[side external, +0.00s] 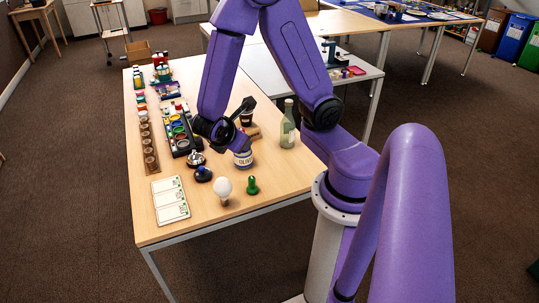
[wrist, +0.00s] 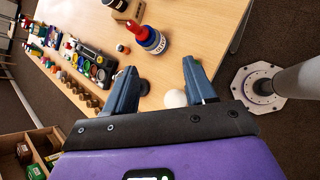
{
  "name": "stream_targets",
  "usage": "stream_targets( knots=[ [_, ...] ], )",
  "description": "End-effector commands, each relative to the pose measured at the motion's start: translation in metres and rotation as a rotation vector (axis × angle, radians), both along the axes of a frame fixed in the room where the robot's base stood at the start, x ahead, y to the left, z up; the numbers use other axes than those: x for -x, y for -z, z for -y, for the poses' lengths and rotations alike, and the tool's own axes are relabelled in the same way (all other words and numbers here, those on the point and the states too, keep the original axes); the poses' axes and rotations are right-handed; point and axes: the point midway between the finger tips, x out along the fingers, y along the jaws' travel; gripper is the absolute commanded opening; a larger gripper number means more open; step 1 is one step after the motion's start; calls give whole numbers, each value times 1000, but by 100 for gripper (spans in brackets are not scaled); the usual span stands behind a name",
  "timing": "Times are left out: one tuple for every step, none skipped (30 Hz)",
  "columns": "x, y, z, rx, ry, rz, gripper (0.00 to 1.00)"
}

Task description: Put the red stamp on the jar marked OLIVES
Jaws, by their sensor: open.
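The jar marked OLIVES (side external: 243,160) stands upright on the table, with a pale body and a blue label; my arm hides its top in the side view. In the wrist view the jar (wrist: 154,43) is beyond my fingertips. A red knobbed thing, which looks like the red stamp (wrist: 137,32), appears to sit on top of the jar. My gripper (wrist: 162,68) is open and empty, its two blue fingers wide apart, clear of the jar and the red stamp. In the side view my fingers cannot be made out.
A white bulb (side external: 224,186), a green stamp (side external: 252,187), a blue stamp (side external: 203,174) and a bell (side external: 195,159) stand near the jar. A green bottle (side external: 288,130) stands at the right edge. Cards (side external: 170,199), a holed wooden rack (side external: 149,150) and a paint tray line the left side.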

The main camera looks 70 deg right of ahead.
Motion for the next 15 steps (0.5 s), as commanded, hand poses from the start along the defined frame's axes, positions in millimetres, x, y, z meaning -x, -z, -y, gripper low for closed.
stream_targets(
  knots=[
    [9, -8, -12, -73, 18, 25, 55],
    [16, -11, -18, -114, 31, 32, 55],
    [25, -15, -27, -172, 48, 40, 55],
    [32, -19, -34, -218, 59, 46, 55],
    [39, -22, -41, -263, 69, 49, 55],
    [49, -27, -50, -325, 82, 52, 55],
    [56, -30, -57, -373, 92, 52, 55],
    [64, -34, -64, -421, 100, 50, 55],
    [74, -39, -73, -485, 111, 46, 55],
    [82, -42, -79, -531, 117, 40, 55],
    [89, -46, -85, -575, 123, 34, 55],
    [99, -51, -92, -630, 131, 25, 55],
    [105, -54, -97, -669, 134, 18, 55],
    [111, -57, -102, -705, 138, 9, 55],
    [119, -61, -107, -745, 143, -1, 55]
  ],
)
